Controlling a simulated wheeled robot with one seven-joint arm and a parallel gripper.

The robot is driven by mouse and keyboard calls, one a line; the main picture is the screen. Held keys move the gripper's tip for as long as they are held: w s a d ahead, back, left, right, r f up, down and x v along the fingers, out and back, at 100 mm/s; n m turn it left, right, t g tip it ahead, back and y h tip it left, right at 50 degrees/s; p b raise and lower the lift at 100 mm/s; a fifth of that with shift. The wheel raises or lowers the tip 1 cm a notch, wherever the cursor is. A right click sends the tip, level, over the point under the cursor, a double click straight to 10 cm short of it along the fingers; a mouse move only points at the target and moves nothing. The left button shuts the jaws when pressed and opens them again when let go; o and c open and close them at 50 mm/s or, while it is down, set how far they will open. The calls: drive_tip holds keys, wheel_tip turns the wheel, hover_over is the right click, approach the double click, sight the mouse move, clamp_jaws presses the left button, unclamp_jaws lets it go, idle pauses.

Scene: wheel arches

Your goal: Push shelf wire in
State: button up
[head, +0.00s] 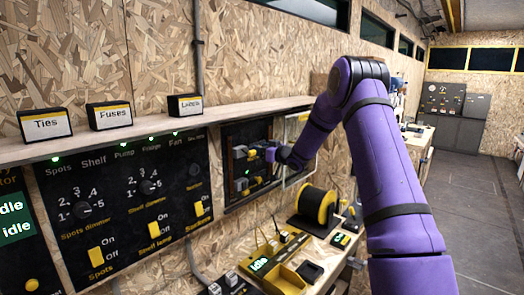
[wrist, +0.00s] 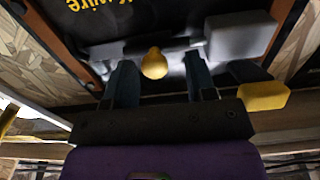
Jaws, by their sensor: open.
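My gripper (wrist: 162,75) is open in the wrist view, its two dark fingers pointing at a black panel. A yellow rounded tip (wrist: 154,63) shows between the fingers, with a gap on each side. I cannot tell whether it is the shelf wire. The panel carries yellow lettering, partly cut off, ending in "k wire" (wrist: 95,12) and upside down in this view. In the head view my gripper (head: 270,155) reaches into the wall box (head: 232,192) with small dark fittings inside; the fingertips are too small to make out there.
A grey block (wrist: 238,35) and a second yellow end (wrist: 263,96) are close right of the fingers. The box's framed door (head: 299,150) stands open beside my arm. A shelf (head: 150,122) holds labelled boxes.

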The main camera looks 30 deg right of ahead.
drive_tip(key=v, duration=1)
drive_tip(key=shift+s, duration=0.4)
drive_tip(key=shift+d, duration=0.15)
drive_tip(key=s+a+r+m+g+h, duration=0.35)
drive_tip(key=s+a+r+h, duration=0.45)
drive_tip(key=s+a+r, duration=0.5)
drive_tip(key=s+a+g, duration=0.2)
drive_tip(key=s+a, duration=0.1)
drive_tip(key=s, duration=0.8)
drive_tip(key=s+a+f+g+y, duration=0.1)
drive_tip(key=s+a+g, duration=0.2)
drive_tip(key=s, duration=0.8)
drive_tip(key=s+a+g, duration=0.3)
drive_tip(key=s+a, duration=0.1)
drive_tip(key=s, duration=0.7)
drive_tip(key=shift+f+y, duration=0.25)
drive_tip(key=shift+y, duration=0.15)
